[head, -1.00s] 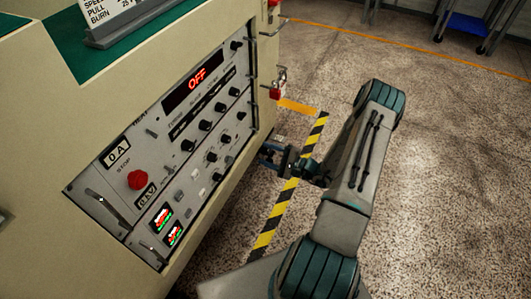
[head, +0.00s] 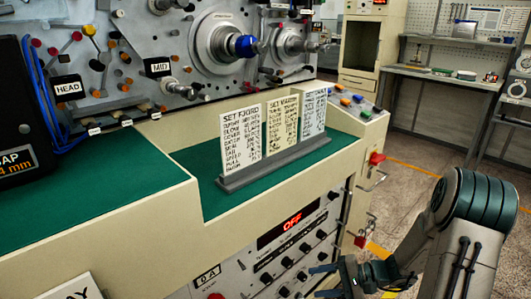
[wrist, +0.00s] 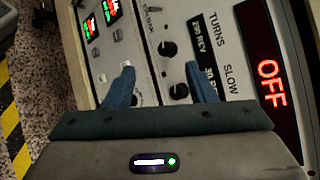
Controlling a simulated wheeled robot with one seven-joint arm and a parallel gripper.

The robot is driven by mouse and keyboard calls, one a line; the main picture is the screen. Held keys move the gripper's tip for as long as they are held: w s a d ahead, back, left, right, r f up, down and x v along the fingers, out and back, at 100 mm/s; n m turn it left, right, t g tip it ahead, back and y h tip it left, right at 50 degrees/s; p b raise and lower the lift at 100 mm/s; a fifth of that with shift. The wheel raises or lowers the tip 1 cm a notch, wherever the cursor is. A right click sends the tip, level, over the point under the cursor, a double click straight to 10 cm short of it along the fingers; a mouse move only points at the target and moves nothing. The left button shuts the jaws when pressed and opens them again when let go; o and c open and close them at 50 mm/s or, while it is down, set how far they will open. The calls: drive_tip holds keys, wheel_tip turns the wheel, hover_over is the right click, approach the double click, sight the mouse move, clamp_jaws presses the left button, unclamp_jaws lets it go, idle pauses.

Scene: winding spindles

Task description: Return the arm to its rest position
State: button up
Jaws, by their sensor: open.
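My gripper (head: 326,282) is at the bottom of the head view, in front of the control panel (head: 262,269) on the machine's front. It also shows in the wrist view (wrist: 163,88), with its two blue fingers spread apart and nothing between them. Panel knobs and labels show behind and between the fingers; I cannot tell the exact gap to the panel. My arm is bent at the lower right of the head view, its lower part out of frame.
The panel's red display (head: 292,222) reads OFF. Above it is a green work surface (head: 175,170) with a card holder (head: 270,168). The spindle machine face (head: 180,50) rises behind. A red-tipped handle (head: 376,159) juts out beside my arm. Open floor lies at right.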

drive_tip(key=s+r+n+h+p, duration=0.2)
drive_tip(key=s+r+h+p, duration=0.2)
drive_tip(key=r, duration=0.8)
drive_tip(key=s+r+n+h+p, duration=0.3)
drive_tip(key=s+r+h+p, duration=0.2)
drive_tip(key=r, duration=0.8)
drive_tip(key=s+r+n+h+p, duration=0.2)
drive_tip(key=s+r+h+p, duration=0.2)
drive_tip(key=s+r+p, duration=0.4)
wheel_tip(320, 180, up, 5)
drive_tip(key=shift+a+f+n+p, duration=0.2)
drive_tip(key=shift+a+n+p, duration=0.1)
drive_tip(key=shift+p, duration=0.55)
drive_tip(key=shift+s, duration=0.1)
